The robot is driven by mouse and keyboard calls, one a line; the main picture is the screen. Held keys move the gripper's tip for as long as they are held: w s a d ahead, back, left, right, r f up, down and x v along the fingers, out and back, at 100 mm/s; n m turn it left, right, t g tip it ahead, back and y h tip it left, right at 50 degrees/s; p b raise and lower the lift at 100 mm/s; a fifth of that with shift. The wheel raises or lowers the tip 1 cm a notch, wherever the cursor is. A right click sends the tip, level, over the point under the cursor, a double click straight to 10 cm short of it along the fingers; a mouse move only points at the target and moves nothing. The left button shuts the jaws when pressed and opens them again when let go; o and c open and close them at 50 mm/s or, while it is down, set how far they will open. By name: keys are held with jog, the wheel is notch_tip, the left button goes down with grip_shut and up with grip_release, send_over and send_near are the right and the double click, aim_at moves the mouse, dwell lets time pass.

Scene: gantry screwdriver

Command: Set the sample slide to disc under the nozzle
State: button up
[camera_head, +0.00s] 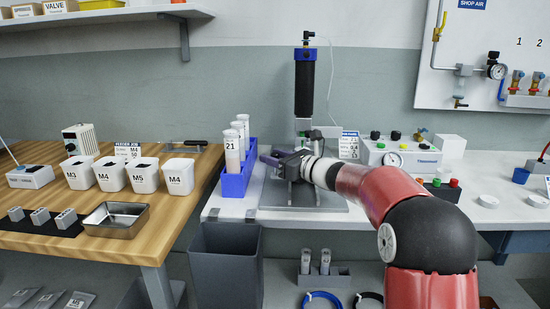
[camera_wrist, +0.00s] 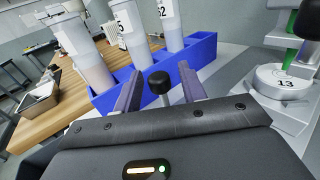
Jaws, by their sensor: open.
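The dispensing machine (camera_head: 304,90) has a tall black cylinder over a grey base. In the wrist view, a green nozzle part (camera_wrist: 308,20) stands above a pale round disc (camera_wrist: 285,84) marked 13, to the right of my gripper. A black round knob (camera_wrist: 160,82) on a short metal stem, apparently the slide's handle, stands between my fingers. My gripper (camera_head: 268,157) is open at the machine's left side, and its two fingers (camera_wrist: 160,70) stand either side of the knob with visible gaps. The slide's body and the stem's foot are hidden by my gripper.
A blue rack (camera_head: 236,182) with labelled tubes stands close to the left of my gripper; it fills the wrist view's middle (camera_wrist: 200,52). A grey bin (camera_head: 226,265) is below. A control box (camera_head: 402,157) stands to the right. White bins (camera_head: 111,175) are on the wooden table.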

jog(key=b+v, duration=0.1)
jog(key=v, duration=0.6)
jog(key=shift+s+d, duration=0.2)
jog(key=shift+d, duration=0.15)
jog(key=s+a+f+n+g+h, duration=0.1)
jog(key=s+f+n+g+h, duration=0.2)
jog(key=s+n, duration=0.6)
jog(key=s+f+n+g+h, duration=0.25)
jog(key=s+n, duration=0.25)
jog(key=s, duration=0.8)
jog(key=s+d+f+n+h, duration=0.4)
jog(key=s+d+n, duration=0.1)
jog(key=s, duration=0.4)
jog(key=s+d+f+n+h, duration=0.4)
jog(key=s+d+n, duration=0.2)
jog(key=s, duration=0.3)
jog(key=shift+d+f+n+h, duration=0.25)
jog(key=shift+d+n+h, duration=0.1)
jog(key=shift+d, duration=0.35)
